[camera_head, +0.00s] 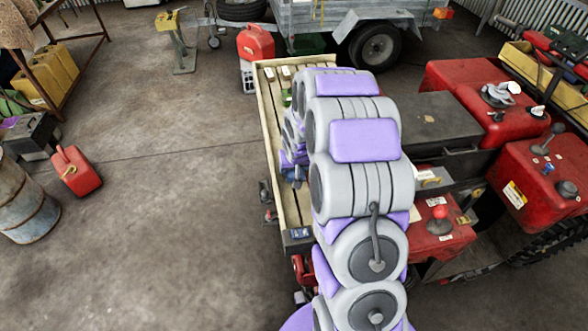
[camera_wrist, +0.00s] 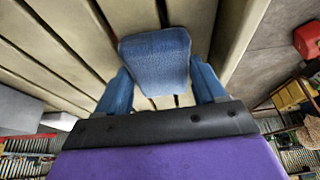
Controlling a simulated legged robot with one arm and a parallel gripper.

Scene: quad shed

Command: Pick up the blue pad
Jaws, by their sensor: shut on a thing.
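The blue pad (camera_wrist: 155,60) is a small fabric-like block in the middle of the wrist view. My gripper (camera_wrist: 160,78) has its two blue fingers on either side of the pad and is shut on it. Pale wooden slats show behind the pad; I cannot tell whether it touches them. In the head view my gripper (camera_head: 294,168) is over the slatted bench (camera_head: 268,105), mostly behind my arm. The pad cannot be made out there.
A small blue item (camera_head: 299,233) lies at the bench's near end. A green item (camera_head: 286,98) lies farther back. Red machinery (camera_head: 540,185) stands to the right. A red can (camera_head: 76,171) and a barrel (camera_head: 24,205) stand left.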

